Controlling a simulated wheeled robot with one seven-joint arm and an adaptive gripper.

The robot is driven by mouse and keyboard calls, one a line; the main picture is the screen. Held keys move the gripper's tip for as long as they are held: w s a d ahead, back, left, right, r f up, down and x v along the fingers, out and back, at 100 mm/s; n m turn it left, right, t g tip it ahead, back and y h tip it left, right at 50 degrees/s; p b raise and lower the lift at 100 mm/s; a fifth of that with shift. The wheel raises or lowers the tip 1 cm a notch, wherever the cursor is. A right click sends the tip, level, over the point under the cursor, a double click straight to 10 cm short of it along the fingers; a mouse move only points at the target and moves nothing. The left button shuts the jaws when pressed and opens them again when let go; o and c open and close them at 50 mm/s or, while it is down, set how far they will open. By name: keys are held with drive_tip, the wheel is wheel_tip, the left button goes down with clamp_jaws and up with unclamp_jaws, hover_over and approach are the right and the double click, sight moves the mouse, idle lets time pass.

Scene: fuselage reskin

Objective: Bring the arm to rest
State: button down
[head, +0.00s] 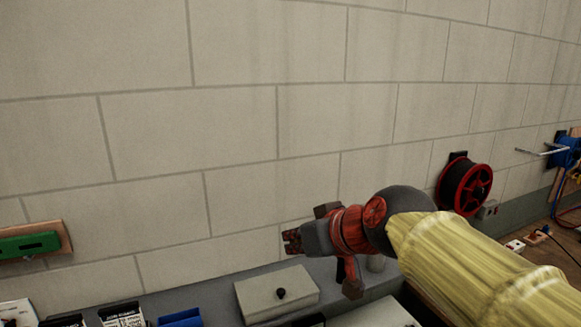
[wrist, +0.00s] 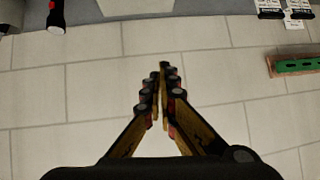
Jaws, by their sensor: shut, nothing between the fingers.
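My gripper (head: 292,241) is at the end of my arm, which comes in from the lower right in a yellow sleeve. It points left, above a grey bench along the wall. In the wrist view my gripper (wrist: 163,72) has its fingertips together with nothing between them. The block wall fills the background behind the fingers. The arm is held up in the air, and its lower parts are outside the view.
A pale box with a black knob (head: 277,294) sits on the bench below my gripper. A blue bin (head: 181,319) stands at the lower left. A green item on a wooden board (head: 34,244) is on the wall. A red cable reel (head: 466,187) hangs at right.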

drive_tip(key=s+d+f+m+g+h+b, duration=0.1)
drive_tip(key=s+d+f+b, duration=0.3)
drive_tip(key=f, duration=0.6)
drive_tip(key=s+d+f+m+g+h+b, duration=0.1)
drive_tip(key=s+d+f+m+h+b, duration=0.1)
drive_tip(key=s+d+f, duration=0.6)
drive_tip(key=s+d+f+m+g+h+b, duration=0.1)
drive_tip(key=s+d+f+b, duration=0.5)
drive_tip(key=f, duration=0.8)
drive_tip(key=shift+s+m+g+h, duration=0.3)
drive_tip(key=shift+s+m+h, duration=0.3)
drive_tip(key=shift+s+h, duration=0.45)
drive_tip(key=shift+s+a, duration=0.1)
drive_tip(key=shift+a, duration=0.1)
